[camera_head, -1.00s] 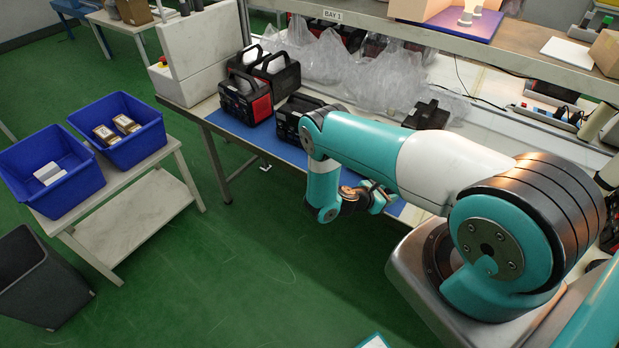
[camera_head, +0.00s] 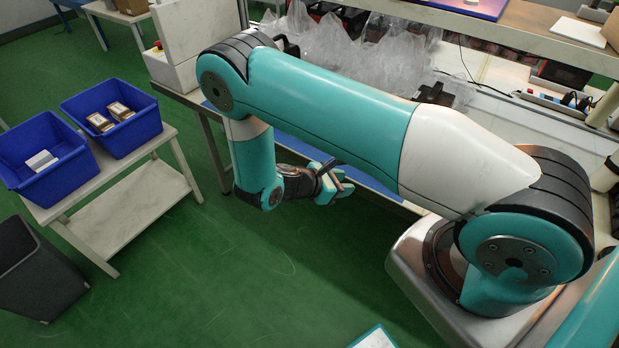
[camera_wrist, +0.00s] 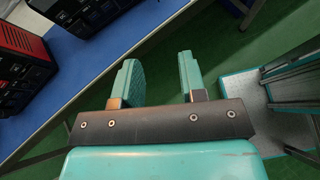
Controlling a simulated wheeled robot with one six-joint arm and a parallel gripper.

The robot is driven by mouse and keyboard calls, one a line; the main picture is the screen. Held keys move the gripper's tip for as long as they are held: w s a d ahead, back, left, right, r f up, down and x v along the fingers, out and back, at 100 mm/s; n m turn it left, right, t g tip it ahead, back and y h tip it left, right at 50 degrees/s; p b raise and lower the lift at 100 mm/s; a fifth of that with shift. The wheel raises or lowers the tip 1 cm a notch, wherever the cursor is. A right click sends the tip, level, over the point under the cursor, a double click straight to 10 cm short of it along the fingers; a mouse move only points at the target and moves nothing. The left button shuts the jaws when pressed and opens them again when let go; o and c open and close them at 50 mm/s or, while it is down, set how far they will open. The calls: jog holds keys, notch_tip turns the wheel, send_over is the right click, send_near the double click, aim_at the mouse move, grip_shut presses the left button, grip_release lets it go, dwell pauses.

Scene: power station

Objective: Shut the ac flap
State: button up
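My gripper (camera_head: 338,186) is beside the front edge of the workbench, over the green floor. In the wrist view its two teal fingers (camera_wrist: 162,82) are spread apart with nothing between them. A red and black power station (camera_wrist: 22,58) stands on the blue mat at the left of the wrist view. Part of a black power station (camera_wrist: 88,12) shows at the top, cut off by the frame. Both are apart from my fingers. The ac flap cannot be made out in either view. In the head view my arm hides most of the power stations.
The blue mat (camera_wrist: 90,65) runs along the bench edge. Clear plastic bags (camera_head: 330,50) and a dark device (camera_head: 438,93) lie on the bench. Blue bins (camera_head: 112,120) stand on a side table, with a dark bin (camera_head: 35,265) below. The green floor between is clear.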

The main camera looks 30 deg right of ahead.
jog(key=a+r+m+y+b, duration=0.3)
jog(key=a+r+m+y, duration=0.2)
jog(key=a+r+y, duration=0.2)
jog(key=shift+w+a+r+m, duration=0.25)
jog(key=shift+a+r, duration=0.45)
jog(key=shift+a, duration=0.4)
